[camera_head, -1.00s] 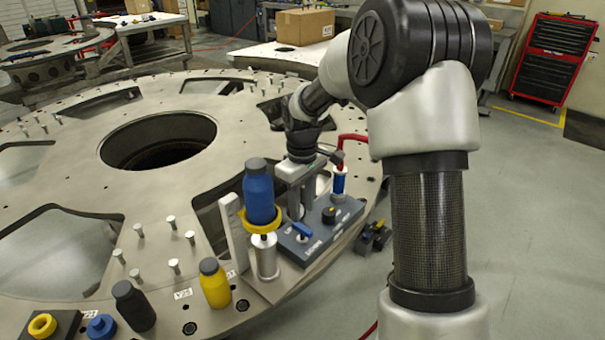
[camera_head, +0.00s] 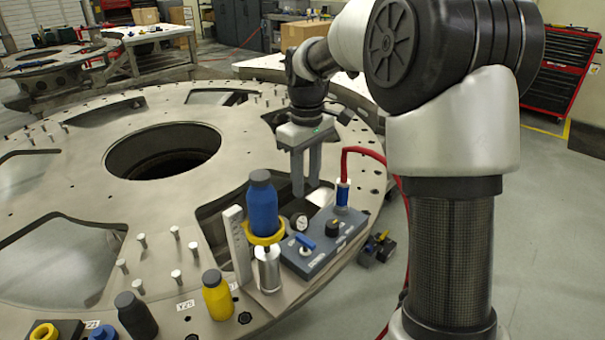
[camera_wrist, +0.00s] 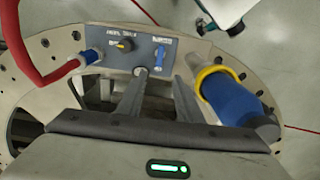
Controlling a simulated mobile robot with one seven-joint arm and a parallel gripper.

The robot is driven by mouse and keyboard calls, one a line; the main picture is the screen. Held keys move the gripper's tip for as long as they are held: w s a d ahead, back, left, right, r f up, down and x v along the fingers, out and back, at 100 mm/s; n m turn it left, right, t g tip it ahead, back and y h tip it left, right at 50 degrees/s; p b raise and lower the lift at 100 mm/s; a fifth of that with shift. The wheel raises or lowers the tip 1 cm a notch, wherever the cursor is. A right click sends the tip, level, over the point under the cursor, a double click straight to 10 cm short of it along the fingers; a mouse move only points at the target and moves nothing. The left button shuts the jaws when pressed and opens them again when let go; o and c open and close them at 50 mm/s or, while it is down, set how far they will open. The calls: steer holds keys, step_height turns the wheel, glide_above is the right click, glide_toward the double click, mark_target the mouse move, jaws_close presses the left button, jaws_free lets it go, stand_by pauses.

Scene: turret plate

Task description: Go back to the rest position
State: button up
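My gripper (camera_head: 307,188) hangs above the turret plate (camera_head: 80,195), behind the grey control box (camera_head: 325,243) in the head view. Its two fingers are apart with nothing between them. In the wrist view the gripper (camera_wrist: 158,77) points towards the control box (camera_wrist: 110,62), which bears a black knob, a blue lever and a small round gauge (camera_head: 299,222). The blue bottle also shows right of my fingers in the wrist view (camera_wrist: 235,102).
A red hose (camera_head: 360,152) runs from a blue fitting (camera_head: 342,193) on the box. A yellow bottle (camera_head: 217,297) and a black bottle (camera_head: 136,315) stand at the plate's near edge. Several metal pins rise from the plate. A large round hole (camera_head: 163,150) opens at its middle.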

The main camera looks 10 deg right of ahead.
steer(key=s+r+m+t+p, duration=0.1)
steer(key=s+r+m+t, duration=0.2)
steer(key=s+r, duration=0.8)
steer(key=s+f+m+t+p, duration=0.1)
steer(key=s+m, duration=0.3)
steer(key=s, duration=1)
steer(key=shift+s+d+f+t, duration=0.25)
steer(key=shift+s+t, duration=0.15)
steer(key=shift+t, duration=0.4)
stand_by(2.7)
